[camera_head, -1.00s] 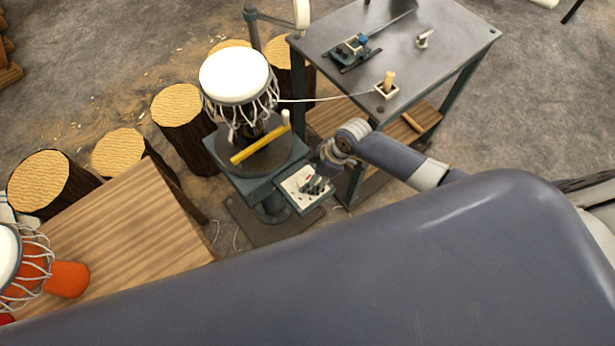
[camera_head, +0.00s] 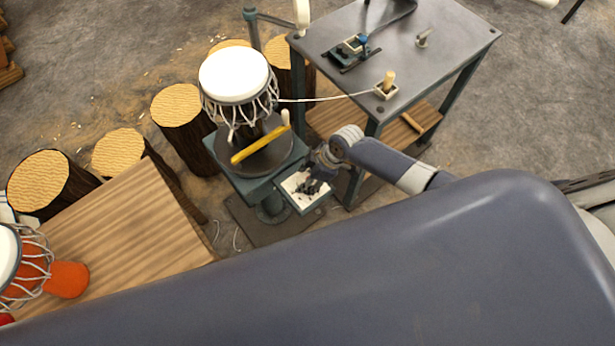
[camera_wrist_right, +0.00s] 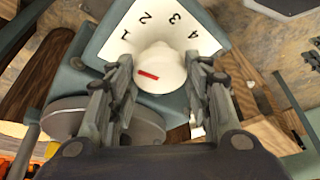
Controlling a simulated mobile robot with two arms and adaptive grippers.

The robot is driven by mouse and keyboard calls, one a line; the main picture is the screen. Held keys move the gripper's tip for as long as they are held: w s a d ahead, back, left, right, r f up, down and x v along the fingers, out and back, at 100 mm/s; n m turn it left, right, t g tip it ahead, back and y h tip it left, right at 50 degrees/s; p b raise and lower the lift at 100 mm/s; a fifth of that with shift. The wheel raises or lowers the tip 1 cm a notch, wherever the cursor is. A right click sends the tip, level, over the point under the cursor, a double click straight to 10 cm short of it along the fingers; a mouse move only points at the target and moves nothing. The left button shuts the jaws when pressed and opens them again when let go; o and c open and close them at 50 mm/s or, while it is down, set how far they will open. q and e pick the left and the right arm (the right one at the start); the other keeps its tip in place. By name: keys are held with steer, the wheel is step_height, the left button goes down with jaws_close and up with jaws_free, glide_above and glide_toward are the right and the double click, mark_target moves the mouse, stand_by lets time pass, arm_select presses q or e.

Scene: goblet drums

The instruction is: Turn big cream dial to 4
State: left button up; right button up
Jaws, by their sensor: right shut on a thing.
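The big cream dial (camera_wrist_right: 165,62) sits on a white plate (camera_wrist_right: 196,30) marked 1, 2, 3 and 4, which appear turned over in the right wrist view. A red mark lies on the dial's left side, and points roughly left, toward the 1 side. My right gripper (camera_wrist_right: 160,84) is shut on the dial, with one finger at each side of it. In the head view my right gripper (camera_head: 313,183) is over the plate (camera_head: 296,196) and hides most of the dial. My left gripper is not in view.
The plate is on the front of a green stand with a dark turntable (camera_head: 262,160), a yellow bar (camera_head: 257,145) and a white-topped drum (camera_head: 234,76). A metal table (camera_head: 450,50) stands right. A wooden bench (camera_head: 125,230) and stumps are left.

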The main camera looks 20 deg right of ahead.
steer(key=shift+s+a+r+m+t+p, duration=0.15)
steer(key=shift+m+t+p, duration=0.25)
steer(key=shift+m+p, duration=0.5)
steer(key=m+h+p, duration=0.1)
steer(key=m+p, duration=0.2)
steer(key=shift+s+t, duration=0.1)
steer(key=shift+t, duration=0.3)
steer(key=m+h+p, duration=0.1)
steer(key=m+p, duration=0.2)
steer(key=shift+a+m+t, duration=0.15)
steer(key=shift+m+t, duration=0.15)
steer(key=shift+m, duration=0.1)
steer(key=shift+a+m+h+p, duration=0.1)
steer(key=shift+m+h+p, duration=0.35)
steer(key=shift+m, duration=0.55)
steer(key=shift+m+h, duration=0.35)
steer(key=shift+m, duration=0.45)
steer(key=shift+f+m+h, duration=0.2)
steer(key=shift+m+h, duration=0.5)
steer(key=shift+m, duration=1)
steer(key=shift+b, duration=0.3)
